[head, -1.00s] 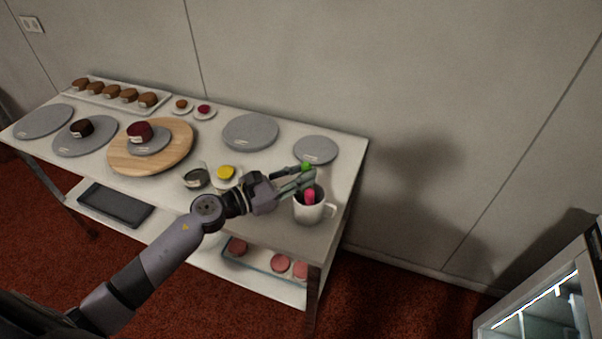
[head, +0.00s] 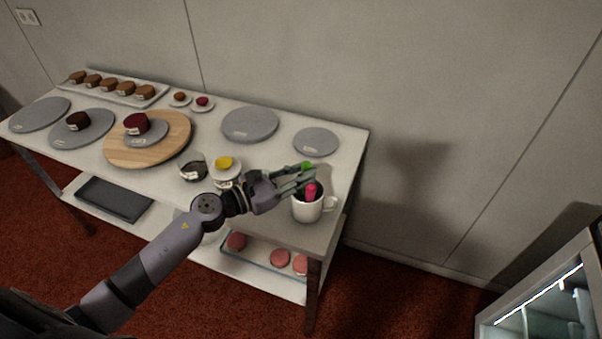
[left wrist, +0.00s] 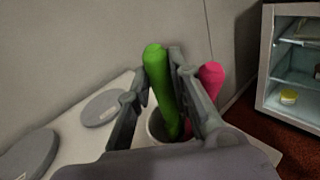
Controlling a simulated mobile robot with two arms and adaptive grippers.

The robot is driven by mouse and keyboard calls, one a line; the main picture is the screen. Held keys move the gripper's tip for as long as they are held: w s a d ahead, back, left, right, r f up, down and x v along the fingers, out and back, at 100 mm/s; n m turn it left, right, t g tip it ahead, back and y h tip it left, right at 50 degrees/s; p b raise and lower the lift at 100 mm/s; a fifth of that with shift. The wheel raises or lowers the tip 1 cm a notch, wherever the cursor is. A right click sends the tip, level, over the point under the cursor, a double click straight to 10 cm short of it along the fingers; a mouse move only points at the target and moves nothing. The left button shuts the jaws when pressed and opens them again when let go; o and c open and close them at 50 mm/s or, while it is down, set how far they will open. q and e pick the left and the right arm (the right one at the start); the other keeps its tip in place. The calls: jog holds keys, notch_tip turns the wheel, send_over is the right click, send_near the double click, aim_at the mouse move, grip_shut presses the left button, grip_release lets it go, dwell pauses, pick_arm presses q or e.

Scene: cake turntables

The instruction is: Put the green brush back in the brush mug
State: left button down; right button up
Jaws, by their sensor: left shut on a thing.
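The green brush (left wrist: 161,85) is between the fingers of my left gripper (left wrist: 160,90), which is shut on it. In the left wrist view its lower end reaches down toward the mouth of the white brush mug (left wrist: 156,127). In the head view only the green tip (head: 306,166) shows beside my left gripper (head: 303,181). The white mug (head: 308,209) stands at the table's right front, just below the fingers. A pink brush (head: 311,190) stands in it and also shows in the left wrist view (left wrist: 211,78). Whether the green brush touches the mug's bottom is hidden.
The white table holds grey turntables (head: 249,125), a wooden board (head: 118,152), several small cakes on a tray (head: 150,98) and a yellow item (head: 224,162) left of the gripper. A lower shelf carries pink cakes (head: 280,258). A glass-fronted cabinet (head: 545,292) stands at the right.

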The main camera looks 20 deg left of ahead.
pick_arm(q)
jog(key=shift+r, duration=0.1)
jog(key=c, duration=1.4)
grip_release()
jog(key=shift+o, duration=0.2)
notch_tip(320, 180, up, 10)
jog(key=p, duration=0.8)
jog(key=shift+p, duration=0.35)
